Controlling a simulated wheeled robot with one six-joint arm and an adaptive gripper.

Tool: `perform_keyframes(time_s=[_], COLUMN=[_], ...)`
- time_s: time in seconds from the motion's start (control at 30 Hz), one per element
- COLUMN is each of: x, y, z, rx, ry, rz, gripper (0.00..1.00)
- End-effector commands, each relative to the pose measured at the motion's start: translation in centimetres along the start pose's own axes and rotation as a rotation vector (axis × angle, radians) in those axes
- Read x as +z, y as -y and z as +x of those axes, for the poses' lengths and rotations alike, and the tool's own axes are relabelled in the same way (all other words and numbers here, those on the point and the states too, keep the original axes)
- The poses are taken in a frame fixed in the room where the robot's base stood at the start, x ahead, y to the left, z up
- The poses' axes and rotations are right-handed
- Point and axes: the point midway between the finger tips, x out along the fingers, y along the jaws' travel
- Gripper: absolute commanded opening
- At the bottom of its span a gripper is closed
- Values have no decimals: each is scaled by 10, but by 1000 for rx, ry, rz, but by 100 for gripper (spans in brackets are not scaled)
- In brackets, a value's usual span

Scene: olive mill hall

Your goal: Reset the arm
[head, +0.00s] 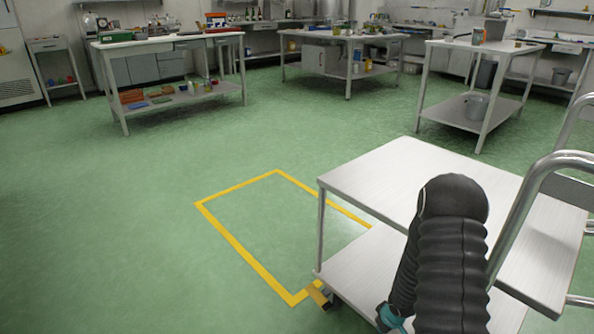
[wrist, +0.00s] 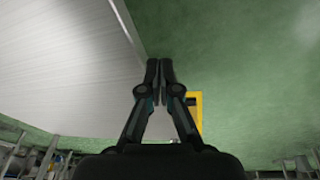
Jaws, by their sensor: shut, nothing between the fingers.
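My gripper (wrist: 159,72) shows in the wrist view with its two black fingers together and nothing between them. It points past the edge of a pale trolley surface (wrist: 60,45) toward the green floor. In the head view my arm, in a black ribbed sleeve, stands bent in front of the trolley (head: 400,165) at the lower right. The gripper itself is hidden in the head view.
The trolley has two shelves and a metal handle (head: 525,205) close to my arm. A yellow floor outline (head: 240,250) lies left of it. Work tables (head: 165,42) (head: 485,43) stand further back. The green floor at left is clear.

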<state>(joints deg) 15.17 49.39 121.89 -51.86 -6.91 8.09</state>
Motion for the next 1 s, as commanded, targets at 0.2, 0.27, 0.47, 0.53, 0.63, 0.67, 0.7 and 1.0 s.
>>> perform_keyframes(time_s=[0.2, 0.27, 0.47, 0.53, 0.63, 0.67, 0.7, 1.0], x=[24, 28, 35, 37, 40, 40, 41, 47], y=[-13, -13, 1, 9, 22, 26, 32, 81], z=[-78, -101, -175, -199, -233, -242, -255, -339], rx=[99, 117, 146, 148, 146, 144, 142, 100], ry=[180, 213, 284, 297, 306, 306, 305, 255], rz=[143, 179, 295, 331, 380, 393, 409, 509], gripper=[0, 0, 0, 0, 0, 0, 0, 0])
